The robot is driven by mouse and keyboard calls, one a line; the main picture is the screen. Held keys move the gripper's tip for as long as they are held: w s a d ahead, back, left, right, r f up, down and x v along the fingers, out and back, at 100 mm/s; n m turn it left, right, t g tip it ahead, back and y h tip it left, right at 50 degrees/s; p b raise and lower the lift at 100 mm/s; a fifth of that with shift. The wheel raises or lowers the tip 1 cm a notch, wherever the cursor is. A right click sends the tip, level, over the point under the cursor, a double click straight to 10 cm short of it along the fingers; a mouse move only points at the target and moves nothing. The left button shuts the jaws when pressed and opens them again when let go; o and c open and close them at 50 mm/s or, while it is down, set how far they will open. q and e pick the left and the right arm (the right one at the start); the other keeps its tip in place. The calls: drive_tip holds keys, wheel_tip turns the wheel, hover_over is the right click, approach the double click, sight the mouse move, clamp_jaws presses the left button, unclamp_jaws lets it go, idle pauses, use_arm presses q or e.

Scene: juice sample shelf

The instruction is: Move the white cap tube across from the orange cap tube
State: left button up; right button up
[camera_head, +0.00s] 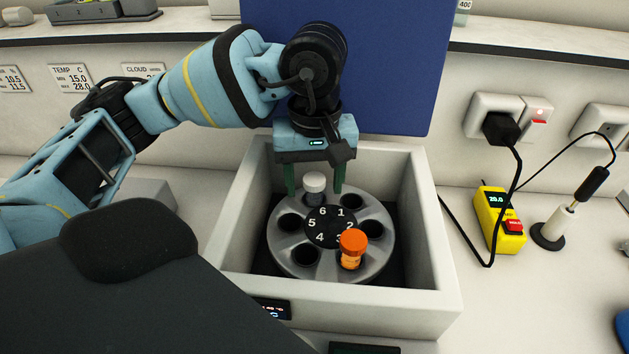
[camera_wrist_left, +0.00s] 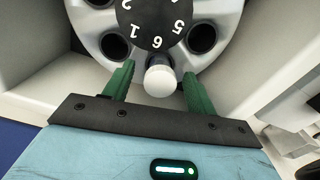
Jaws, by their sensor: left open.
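The white cap tube (camera_head: 314,184) stands upright at the hole by number 6 of the grey round rotor (camera_head: 278,243). The orange cap tube (camera_head: 352,245) stands in the hole by number 3, on the opposite side. My left gripper (camera_head: 314,191) is open, with one green finger on each side of the white cap tube. In the left wrist view the white cap (camera_wrist_left: 160,82) sits between the two fingers, with a gap to each. The lower part of the white cap tube is hidden in the rotor. My right gripper is not in view.
The rotor lies inside a white open box (camera_head: 446,250) whose raised walls surround it. The other rotor holes look empty. A yellow device (camera_head: 497,222) with cables and a white-and-black stand (camera_head: 553,230) are at the right. A blue panel (camera_head: 395,70) rises behind.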

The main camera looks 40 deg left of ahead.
use_arm(q)
wheel_tip(320, 180, up, 7)
drive_tip(key=shift+r, duration=0.1)
idle(0.5)
